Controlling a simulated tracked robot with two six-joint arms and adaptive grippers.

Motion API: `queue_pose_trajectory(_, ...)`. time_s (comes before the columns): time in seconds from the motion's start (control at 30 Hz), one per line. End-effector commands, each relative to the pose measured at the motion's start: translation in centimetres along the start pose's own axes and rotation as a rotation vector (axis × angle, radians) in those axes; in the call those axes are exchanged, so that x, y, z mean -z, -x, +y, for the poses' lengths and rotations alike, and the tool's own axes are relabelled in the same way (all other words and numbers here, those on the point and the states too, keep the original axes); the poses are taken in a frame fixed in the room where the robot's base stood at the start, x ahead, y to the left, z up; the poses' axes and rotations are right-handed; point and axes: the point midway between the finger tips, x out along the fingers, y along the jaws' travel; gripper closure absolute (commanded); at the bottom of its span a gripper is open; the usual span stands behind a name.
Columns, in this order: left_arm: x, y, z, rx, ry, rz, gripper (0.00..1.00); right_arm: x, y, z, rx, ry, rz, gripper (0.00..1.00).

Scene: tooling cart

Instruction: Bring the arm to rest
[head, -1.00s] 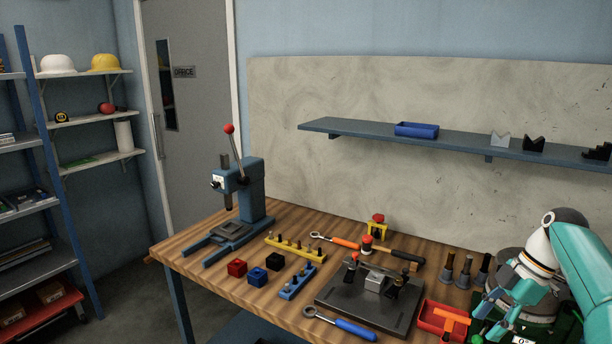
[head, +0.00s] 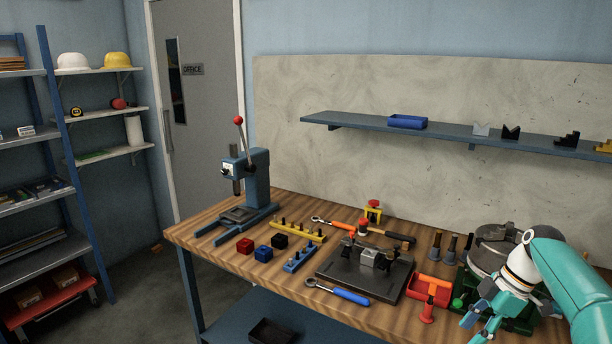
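My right arm, teal with a white and dark wrist, comes in from the right edge in the head view. Its gripper (head: 484,324) points down over the front right of the wooden bench (head: 215,244). The fingers look spread apart, with nothing visible between them. They are in front of a dark green tray (head: 522,325), which the arm partly hides. Whether they touch anything cannot be told. My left arm and gripper are not in view.
A red bin (head: 414,287) and a red knobbed piece (head: 427,312) are left of the gripper. A dark fixture plate (head: 340,279), a wrench (head: 338,291) and a blue press (head: 258,180) lie further left. A round grey item (head: 488,257) stands behind the wrist.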

Motion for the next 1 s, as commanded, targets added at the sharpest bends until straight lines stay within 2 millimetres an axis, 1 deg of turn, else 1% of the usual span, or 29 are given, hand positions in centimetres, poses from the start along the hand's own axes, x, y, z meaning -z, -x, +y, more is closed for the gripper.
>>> queue_pose_trajectory(0.03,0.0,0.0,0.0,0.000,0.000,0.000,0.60,-0.1,-1.3,0.1,0.005,-0.031,0.000,0.53)
queue_pose_trajectory(0.17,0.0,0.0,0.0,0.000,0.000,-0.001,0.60,-0.1,-4.7,0.7,0.003,-0.128,-0.003,0.53)
queue_pose_trajectory(0.27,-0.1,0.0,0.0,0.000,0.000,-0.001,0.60,0.0,-7.9,0.9,0.001,-0.215,-0.006,0.53)
queue_pose_trajectory(0.37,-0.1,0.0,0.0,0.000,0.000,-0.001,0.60,0.1,-11.9,0.7,-0.001,-0.321,-0.010,0.53)
queue_pose_trajectory(0.4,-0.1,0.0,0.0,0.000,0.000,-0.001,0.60,0.2,-13.9,0.4,0.000,-0.373,-0.012,0.53)
queue_pose_trajectory(0.47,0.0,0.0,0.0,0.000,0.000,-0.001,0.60,0.5,-17.2,-0.4,0.000,-0.463,-0.016,0.53)
queue_pose_trajectory(0.5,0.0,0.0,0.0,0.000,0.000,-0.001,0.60,0.6,-19.6,-1.2,-0.002,-0.529,-0.018,0.53)
queue_pose_trajectory(0.53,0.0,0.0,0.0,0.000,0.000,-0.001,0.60,0.8,-21.4,-1.9,-0.004,-0.581,-0.020,0.53)
queue_pose_trajectory(0.57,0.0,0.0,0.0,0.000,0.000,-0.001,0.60,1.0,-23.2,-2.7,-0.006,-0.633,-0.021,0.53)
queue_pose_trajectory(0.6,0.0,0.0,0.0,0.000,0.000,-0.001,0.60,1.2,-25.4,-3.9,-0.010,-0.703,-0.023,0.53)
queue_pose_trajectory(0.67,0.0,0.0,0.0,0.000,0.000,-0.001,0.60,1.5,-28.4,-6.1,-0.016,-0.806,-0.025,0.53)
queue_pose_trajectory(0.7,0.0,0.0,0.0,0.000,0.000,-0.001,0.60,1.7,-30.3,-7.7,-0.019,-0.876,-0.026,0.53)
queue_pose_trajectory(0.77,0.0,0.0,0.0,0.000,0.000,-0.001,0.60,2.1,-32.8,-10.4,-0.025,-0.978,-0.027,0.53)
queue_pose_trajectory(0.8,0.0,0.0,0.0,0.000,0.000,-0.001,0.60,2.3,-34.2,-12.4,-0.028,-1.046,-0.027,0.53)
queue_pose_trajectory(0.87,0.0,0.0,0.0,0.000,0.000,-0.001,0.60,2.7,-36.0,-15.4,-0.035,-1.146,-0.025,0.53)
queue_pose_trajectory(0.9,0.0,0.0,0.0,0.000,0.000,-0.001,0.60,2.9,-36.9,-17.4,-0.038,-1.210,-0.024,0.53)
queue_pose_trajectory(0.97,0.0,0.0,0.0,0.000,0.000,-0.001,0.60,3.2,-37.9,-20.3,-0.043,-1.302,-0.020,0.53)
queue_pose_trajectory(1.0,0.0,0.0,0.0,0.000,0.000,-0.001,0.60,3.4,-38.3,-22.1,-0.047,-1.357,-0.017,0.53)
